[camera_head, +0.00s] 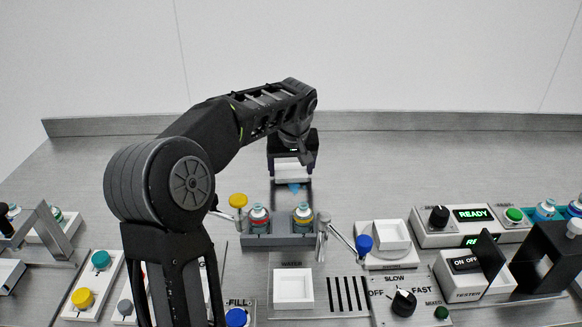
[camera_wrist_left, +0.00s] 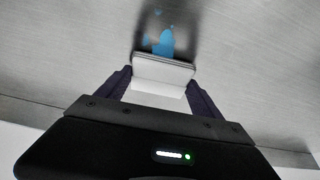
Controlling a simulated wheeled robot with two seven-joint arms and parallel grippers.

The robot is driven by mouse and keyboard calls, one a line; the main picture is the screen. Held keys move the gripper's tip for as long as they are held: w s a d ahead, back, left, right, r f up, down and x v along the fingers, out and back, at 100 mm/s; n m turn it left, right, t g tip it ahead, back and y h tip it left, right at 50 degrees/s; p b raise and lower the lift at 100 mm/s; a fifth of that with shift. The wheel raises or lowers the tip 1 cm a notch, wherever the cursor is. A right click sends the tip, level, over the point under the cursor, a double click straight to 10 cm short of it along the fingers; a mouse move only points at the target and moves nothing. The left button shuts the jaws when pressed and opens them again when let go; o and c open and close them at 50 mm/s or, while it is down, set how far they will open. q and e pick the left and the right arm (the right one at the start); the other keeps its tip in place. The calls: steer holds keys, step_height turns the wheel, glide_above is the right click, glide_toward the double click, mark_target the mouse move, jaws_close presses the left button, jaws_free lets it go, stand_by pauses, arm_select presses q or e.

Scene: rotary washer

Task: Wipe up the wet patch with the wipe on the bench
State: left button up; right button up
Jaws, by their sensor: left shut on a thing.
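My left gripper (camera_head: 292,170) reaches over the back of the bench, beyond the row of bottles. It is shut on the white wipe (camera_head: 291,178), a folded block shape; in the left wrist view the wipe (camera_wrist_left: 163,68) sits between the two dark fingers. The blue wet patch (camera_head: 293,188) shows at the near edge of the wipe. In the left wrist view the wet patch (camera_wrist_left: 164,42) shows just past the wipe's edge, with small drops beyond; any part under the wipe is hidden. My right gripper is not in view.
The READY box (camera_head: 474,215) stands right. The back bench is clear on both sides.

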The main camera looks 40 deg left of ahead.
mark_target(291, 195)
arm_select(q)
steer(key=shift+s+d+f+b, duration=0.25)
steer(key=shift+s+d+b, duration=0.6)
steer(key=shift+s+b, duration=0.15)
steer(key=shift+s+d+r, duration=0.1)
steer(key=shift+s+d, duration=0.3)
steer(key=shift+s, duration=0.1)
steer(key=shift+b, duration=0.3)
steer(key=shift+s+d+f+b, duration=0.2)
steer(key=shift+s+d+b, duration=0.45)
steer(key=shift+s, duration=0.1)
steer(key=shift+s+d+r+b, duration=0.15)
steer(key=shift+s+d+b, duration=0.15)
steer(key=shift+s+d, duration=0.35)
steer(key=shift+a+r, duration=0.1)
